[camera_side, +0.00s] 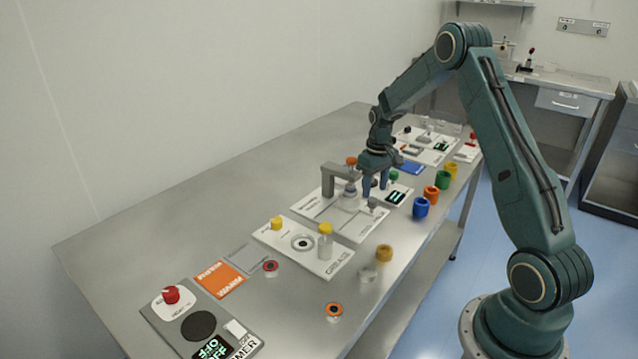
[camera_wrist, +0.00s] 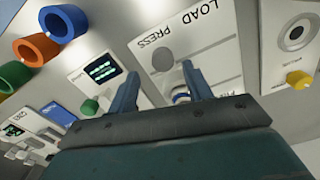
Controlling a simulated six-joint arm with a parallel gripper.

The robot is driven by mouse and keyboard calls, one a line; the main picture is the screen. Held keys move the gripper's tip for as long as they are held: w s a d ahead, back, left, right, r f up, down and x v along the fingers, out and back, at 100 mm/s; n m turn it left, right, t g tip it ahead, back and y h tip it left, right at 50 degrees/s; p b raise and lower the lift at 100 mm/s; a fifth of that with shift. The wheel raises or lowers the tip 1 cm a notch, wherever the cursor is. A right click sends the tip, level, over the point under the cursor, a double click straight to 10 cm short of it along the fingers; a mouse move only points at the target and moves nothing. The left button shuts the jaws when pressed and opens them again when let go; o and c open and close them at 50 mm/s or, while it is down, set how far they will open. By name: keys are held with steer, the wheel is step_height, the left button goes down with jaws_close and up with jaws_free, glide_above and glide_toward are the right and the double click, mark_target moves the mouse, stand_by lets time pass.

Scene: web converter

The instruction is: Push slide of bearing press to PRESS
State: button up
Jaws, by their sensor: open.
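The bearing press (camera_side: 315,208) is a white plate with a grey arched frame (camera_side: 329,181) in the middle of the bench. A small grey knob (camera_side: 372,203) stands at its near right side. It appears as a grey disc (camera_wrist: 163,60) in the wrist view, close to the printed words LOAD and PRESS. My gripper (camera_side: 375,197) is low over this side of the plate, fingers apart. In the wrist view its fingertips (camera_wrist: 160,69) lie on either side of the grey disc; I cannot tell whether they touch it. The slide's exact position is unclear.
The grease station (camera_side: 275,240) is on the near side of the press. Blue (camera_side: 420,207), orange (camera_side: 431,193) and green (camera_side: 443,179) cups line the bench's right edge. A small display (camera_side: 396,196) and green knob (camera_wrist: 89,107) sit close to my gripper. The bench's left side is clear.

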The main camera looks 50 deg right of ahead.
step_height(320, 180, up, 10)
steer(key=shift+r, duration=0.25)
stand_by(0.5)
steer(key=s+a+r+n+t, duration=0.1)
steer(key=s+a+r, duration=0.3)
steer(key=a+r, duration=0.4)
steer(key=s+a+r+t, duration=0.2)
steer(key=s+a+r, duration=0.35)
steer(key=a, duration=0.45)
steer(key=s+a+n+t, duration=0.2)
steer(key=s+a, duration=0.8)
steer(key=s, duration=0.5)
steer(key=shift+f+t, duration=0.25)
steer(key=shift+t, duration=0.05)
